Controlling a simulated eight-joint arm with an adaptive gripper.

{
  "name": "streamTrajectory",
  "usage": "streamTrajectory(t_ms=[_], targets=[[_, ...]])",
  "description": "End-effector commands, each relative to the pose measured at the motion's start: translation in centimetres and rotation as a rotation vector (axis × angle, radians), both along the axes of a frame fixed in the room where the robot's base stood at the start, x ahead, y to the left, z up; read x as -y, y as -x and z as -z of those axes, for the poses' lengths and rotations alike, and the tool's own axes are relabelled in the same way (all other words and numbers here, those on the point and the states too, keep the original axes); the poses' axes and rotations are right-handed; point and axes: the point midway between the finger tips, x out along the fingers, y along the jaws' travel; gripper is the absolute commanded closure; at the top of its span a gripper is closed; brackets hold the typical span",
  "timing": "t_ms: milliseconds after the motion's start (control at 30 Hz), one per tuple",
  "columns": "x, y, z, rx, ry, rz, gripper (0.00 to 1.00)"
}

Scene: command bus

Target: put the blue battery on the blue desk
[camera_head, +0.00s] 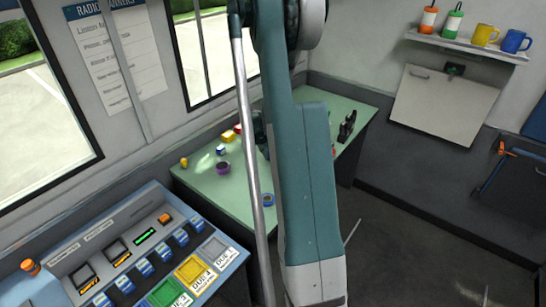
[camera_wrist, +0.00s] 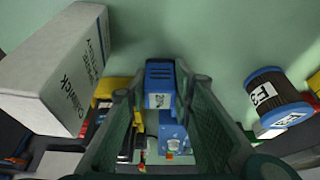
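A small blue block with vents and a white label, probably the blue battery (camera_wrist: 160,76), is between the fingertips of my gripper (camera_wrist: 160,92) in the wrist view. The fingers flank it closely on both sides. I cannot tell whether they touch it. In the head view my arm hides the gripper, and I cannot pick out this block there. A blue console desk (camera_head: 110,235) stands at the lower left of the head view, with a sloped panel of switches, displays and coloured pads.
A green table (camera_head: 205,190) holds several small objects, including a purple cup (camera_head: 223,167) and a blue ring-shaped item (camera_head: 267,200). In the wrist view, a white box (camera_wrist: 60,60) is left of my gripper, a labelled spool (camera_wrist: 272,98) right, and another blue item (camera_wrist: 174,135) below.

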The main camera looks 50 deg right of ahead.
Motion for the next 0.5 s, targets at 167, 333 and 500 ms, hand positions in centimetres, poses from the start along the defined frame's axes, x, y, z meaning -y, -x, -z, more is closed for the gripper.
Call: streamTrajectory(t_ms=[167, 333, 500], targets=[[0.0, 0.01, -0.01, 0.0, 0.0, 0.0, 0.93], [0.0, 0.0, -0.08, 0.0, 0.0, 0.0, 0.93], [0.0, 0.01, -0.69, 0.0, 0.0, 0.0, 0.93]])
